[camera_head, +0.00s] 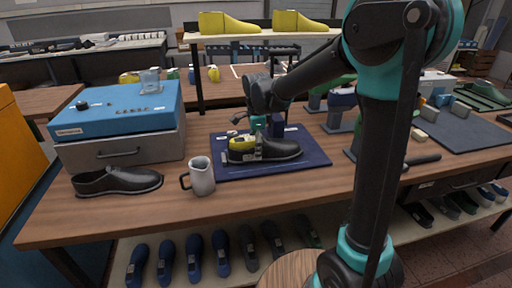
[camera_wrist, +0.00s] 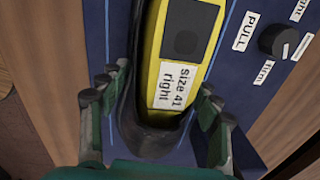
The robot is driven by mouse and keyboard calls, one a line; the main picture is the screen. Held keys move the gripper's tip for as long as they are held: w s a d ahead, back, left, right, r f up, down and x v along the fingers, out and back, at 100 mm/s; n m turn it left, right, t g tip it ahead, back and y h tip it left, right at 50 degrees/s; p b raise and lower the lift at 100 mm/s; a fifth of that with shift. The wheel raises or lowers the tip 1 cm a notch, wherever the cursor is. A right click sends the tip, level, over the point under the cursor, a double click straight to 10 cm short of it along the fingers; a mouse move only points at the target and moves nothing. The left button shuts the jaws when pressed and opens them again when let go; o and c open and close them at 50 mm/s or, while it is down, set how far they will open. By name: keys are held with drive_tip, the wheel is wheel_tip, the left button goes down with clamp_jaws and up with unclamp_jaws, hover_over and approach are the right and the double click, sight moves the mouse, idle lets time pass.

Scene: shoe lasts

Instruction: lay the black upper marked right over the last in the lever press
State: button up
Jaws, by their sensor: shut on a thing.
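The yellow last (camera_head: 240,143) sits on the dark blue press base (camera_head: 315,150). In the wrist view the last (camera_wrist: 185,75) carries a label reading "size 41 right". A black upper (camera_head: 284,149) lies around the last, its opening showing the yellow top; in the wrist view its dark collar (camera_wrist: 148,142) rings the label end. My gripper (camera_head: 260,143) is over the last, with its green fingers (camera_wrist: 160,100) on both sides of the upper, shut on it. The upper's marking and the last's lower part are hidden.
A second black upper (camera_head: 117,181) lies at the bench's left front. A grey mug (camera_head: 202,176) stands between it and the press. A blue-topped drawer box (camera_head: 120,112) is behind. A dial (camera_wrist: 279,41) is on the base beside the last. Several shoes fill the lower shelf.

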drive_tip(key=shift+f, duration=0.45)
idle(0.4)
drive_tip(key=o, duration=1.3)
drive_tip(key=shift+r, duration=0.1)
drive_tip(key=r, duration=1.1)
drive_tip(key=shift+s+d+r, duration=0.1)
drive_tip(key=shift+s+r, duration=0.3)
drive_tip(key=shift+s, duration=0.1)
